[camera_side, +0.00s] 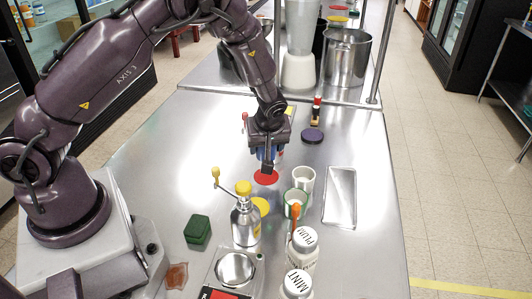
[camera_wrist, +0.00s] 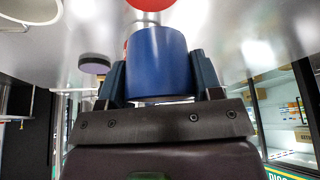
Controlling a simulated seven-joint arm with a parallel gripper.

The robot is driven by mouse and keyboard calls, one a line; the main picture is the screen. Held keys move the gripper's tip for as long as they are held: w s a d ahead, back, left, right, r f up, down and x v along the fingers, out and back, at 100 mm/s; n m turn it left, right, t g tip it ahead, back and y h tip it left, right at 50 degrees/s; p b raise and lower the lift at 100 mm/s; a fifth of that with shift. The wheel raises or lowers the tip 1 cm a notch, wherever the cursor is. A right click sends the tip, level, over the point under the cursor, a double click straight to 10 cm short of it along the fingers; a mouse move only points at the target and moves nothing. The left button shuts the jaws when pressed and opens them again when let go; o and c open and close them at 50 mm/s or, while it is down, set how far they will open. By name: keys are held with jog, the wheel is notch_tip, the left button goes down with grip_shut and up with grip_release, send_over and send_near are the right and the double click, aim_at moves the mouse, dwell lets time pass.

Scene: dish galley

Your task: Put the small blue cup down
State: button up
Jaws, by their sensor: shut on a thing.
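My gripper (camera_side: 267,160) is shut on the small blue cup. In the wrist view the blue cup (camera_wrist: 158,58) sits between the two fingers of my gripper (camera_wrist: 158,75), one on each side. In the side view only a bit of blue shows at the fingers; most of the cup is hidden by the gripper. A flat red disc (camera_side: 265,178) lies on the steel table just below the fingers. Part of the red disc also shows at the top of the wrist view (camera_wrist: 150,4). I cannot tell how large the gap under the cup is.
A white cup (camera_side: 304,177) and a green-rimmed cup (camera_side: 295,206) stand right of the disc, near a metal tray (camera_side: 340,197). A yellow disc (camera_side: 260,206) and a yellow-capped bottle (camera_side: 245,223) are in front. A dark purple disc (camera_side: 312,136) lies behind. The table's left-middle is clear.

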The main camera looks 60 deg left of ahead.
jog(key=shift+r, duration=1.75)
dwell(1.8)
jog(key=s+d+r+m+t, duration=0.1)
jog(key=d+r+m, duration=0.1)
jog(key=d, duration=0.5)
jog(key=s+d+r+m+t, duration=0.1)
jog(key=d+r+m, duration=0.1)
jog(key=d, duration=0.5)
send_over(341, 187)
jog(key=s+d, duration=0.1)
jog(key=s, duration=0.1)
jog(key=shift+h, duration=0.3)
notch_tip(341, 187, down, 9)
jog(key=shift+f, duration=0.2)
jog(key=shift+w+d+f, duration=0.1)
jog(key=shift+w+f, duration=0.15)
jog(key=shift+f, duration=0.1)
jog(key=shift+w+f+m, duration=0.15)
jog(key=shift+f+m, duration=0.15)
jog(key=shift+f, duration=1.4)
